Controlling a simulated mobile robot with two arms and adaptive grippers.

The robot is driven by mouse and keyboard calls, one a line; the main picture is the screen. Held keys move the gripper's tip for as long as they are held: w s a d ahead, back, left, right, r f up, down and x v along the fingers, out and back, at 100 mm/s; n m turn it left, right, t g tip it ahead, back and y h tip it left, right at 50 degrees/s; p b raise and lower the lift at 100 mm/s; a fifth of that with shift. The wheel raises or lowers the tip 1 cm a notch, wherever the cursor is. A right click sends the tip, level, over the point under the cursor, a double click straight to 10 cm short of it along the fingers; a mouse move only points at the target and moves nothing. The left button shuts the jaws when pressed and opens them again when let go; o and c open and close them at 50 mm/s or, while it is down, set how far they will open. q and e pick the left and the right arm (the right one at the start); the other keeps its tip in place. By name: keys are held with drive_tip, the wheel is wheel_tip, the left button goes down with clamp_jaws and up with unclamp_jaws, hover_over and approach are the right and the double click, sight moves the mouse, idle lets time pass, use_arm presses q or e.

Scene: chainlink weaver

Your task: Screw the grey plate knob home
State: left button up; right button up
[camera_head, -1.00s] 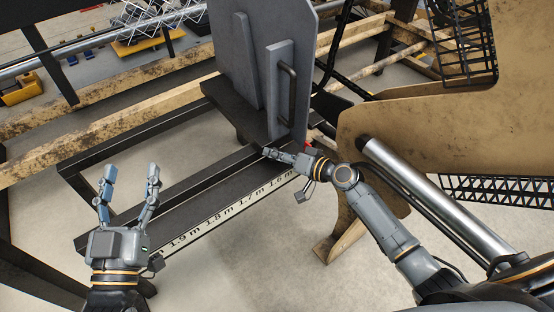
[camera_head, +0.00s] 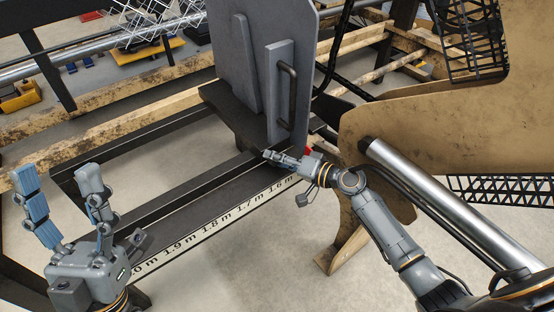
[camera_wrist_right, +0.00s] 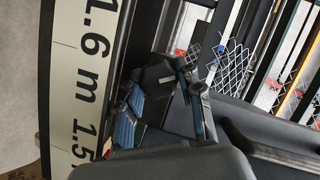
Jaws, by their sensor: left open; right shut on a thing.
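The grey plate (camera_head: 228,62) stands upright on a dark carriage on the rail, with a black bar handle (camera_head: 287,97) on its bracket. My right gripper (camera_head: 268,154) is at the foot of the bracket, low at the plate's front. In the right wrist view, a dark block, apparently the plate knob (camera_wrist_right: 154,82), sits between the fingers of my right gripper (camera_wrist_right: 160,92), which is shut on it. The fingers hide much of it; how far it is screwed in cannot be seen. My left gripper (camera_head: 58,180) is open and empty at the lower left, fingers up, apart from the plate.
A dark rail with a white metre scale (camera_head: 205,228) runs below the plate. Wooden beams (camera_head: 110,128) cross behind. A large tan machine panel (camera_head: 440,120) and a silver cylinder (camera_head: 430,197) stand at right. The floor below the scale is clear.

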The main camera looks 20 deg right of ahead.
drive_tip(key=o, duration=1.2)
drive_tip(key=shift+c, duration=0.2)
drive_tip(key=shift+r+p, duration=0.1)
drive_tip(key=shift+p, duration=0.4)
drive_tip(key=n+h+p, duration=0.2)
drive_tip(key=n+p, duration=0.1)
drive_tip(key=p, duration=0.2)
drive_tip(key=n+h+p, duration=0.1)
drive_tip(key=n+p, duration=0.1)
drive_tip(key=p, duration=0.2)
drive_tip(key=n+h+p, duration=0.2)
drive_tip(key=n+p, duration=0.1)
drive_tip(key=p, duration=0.2)
drive_tip(key=shift+s+a+r+n+t+h+p, duration=0.1)
drive_tip(key=shift+a+r+n+t+h+p, duration=0.15)
drive_tip(key=shift+r+n+t+h+p, duration=0.05)
drive_tip(key=f+p+v, duration=0.1)
drive_tip(key=p+v, duration=0.2)
drive_tip(key=v, duration=1)
drive_tip(key=s+a+r+g+y+b, duration=0.1)
drive_tip(key=s+a+r+g+b, duration=0.1)
drive_tip(key=s+a, duration=0.4)
drive_tip(key=shift+s+n+g+b, duration=0.3)
drive_tip(key=shift+s+g+b, duration=0.25)
drive_tip(key=shift+b, duration=0.5)
